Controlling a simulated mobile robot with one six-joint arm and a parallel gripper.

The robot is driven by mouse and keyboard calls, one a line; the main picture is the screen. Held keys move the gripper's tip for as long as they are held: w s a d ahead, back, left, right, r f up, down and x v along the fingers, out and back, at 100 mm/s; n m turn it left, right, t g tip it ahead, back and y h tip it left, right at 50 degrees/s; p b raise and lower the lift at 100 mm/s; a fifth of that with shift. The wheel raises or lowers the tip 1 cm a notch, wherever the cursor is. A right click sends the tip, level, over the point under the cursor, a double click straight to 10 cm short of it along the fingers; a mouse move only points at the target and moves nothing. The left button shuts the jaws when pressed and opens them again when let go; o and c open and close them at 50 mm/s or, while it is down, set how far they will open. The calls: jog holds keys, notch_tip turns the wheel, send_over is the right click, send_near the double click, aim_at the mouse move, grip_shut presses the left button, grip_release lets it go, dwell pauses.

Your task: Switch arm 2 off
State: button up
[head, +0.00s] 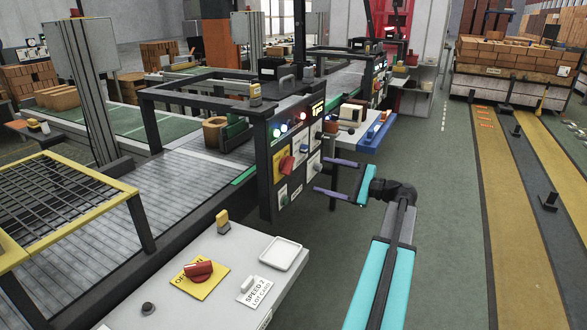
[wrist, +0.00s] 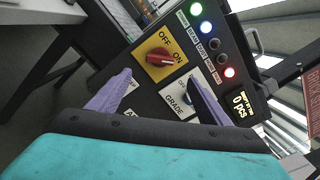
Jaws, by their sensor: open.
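I cannot read an "arm 2" label. My gripper (head: 319,176) is open and empty, just right of the panel and apart from it. In the wrist view its purple fingers (wrist: 161,80) spread below the switch.
Green, blue and red lamps (wrist: 213,45) and a "0 pcs" display (wrist: 241,104) sit beside the switch. A white console (head: 225,250) in front carries another red switch (head: 198,270) on yellow. A blue-edged tray (head: 375,135) lies behind my gripper.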

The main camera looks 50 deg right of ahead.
aim_at(288, 166)
jog(key=x, duration=1.3)
jog(key=shift+f, duration=0.1)
jog(key=shift+c, duration=0.2)
jog(key=c, duration=1)
